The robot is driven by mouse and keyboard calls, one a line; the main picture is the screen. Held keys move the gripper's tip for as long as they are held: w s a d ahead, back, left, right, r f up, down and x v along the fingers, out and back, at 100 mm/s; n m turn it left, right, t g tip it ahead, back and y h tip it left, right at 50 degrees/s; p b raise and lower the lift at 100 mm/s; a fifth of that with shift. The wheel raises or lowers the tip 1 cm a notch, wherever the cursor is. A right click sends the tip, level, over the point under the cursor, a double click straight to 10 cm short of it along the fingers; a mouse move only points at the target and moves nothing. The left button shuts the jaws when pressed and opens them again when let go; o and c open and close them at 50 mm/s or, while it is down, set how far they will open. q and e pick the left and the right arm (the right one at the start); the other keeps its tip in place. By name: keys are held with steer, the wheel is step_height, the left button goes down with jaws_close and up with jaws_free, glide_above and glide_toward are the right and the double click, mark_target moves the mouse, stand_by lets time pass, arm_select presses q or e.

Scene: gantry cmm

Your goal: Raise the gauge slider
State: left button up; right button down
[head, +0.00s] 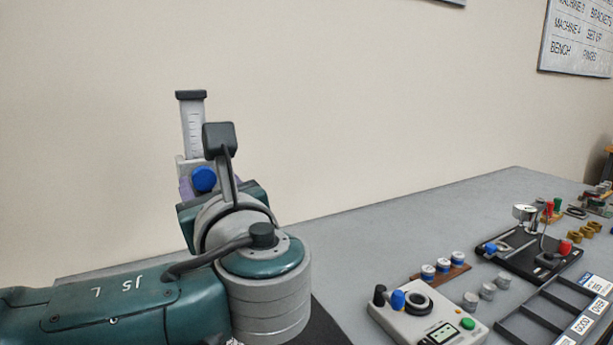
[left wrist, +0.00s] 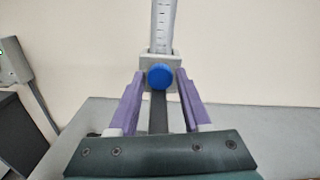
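The height gauge (head: 193,124) stands upright at the left, a pale scaled column with a dark cap. Its grey slider (left wrist: 161,68) carries a round blue knob (left wrist: 160,77); in the head view the knob (head: 204,179) shows just beside my left wrist. My left gripper (left wrist: 161,78) has its two purple fingers at either side of the slider's lower part, with no clear gap seen, so it looks shut on the slider. In the head view my wrist hides most of the fingers and the gauge's lower part. My right gripper is in neither view.
The grey bench (head: 350,240) runs back to the right. On it are a grey meter box (head: 415,318), several small cylinders, a black dial-gauge plate (head: 530,250) and a labelled sorting tray (head: 550,312).

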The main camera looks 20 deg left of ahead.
arm_select(q)
steer(key=shift+o, duration=1.3)
steer(key=v, duration=1)
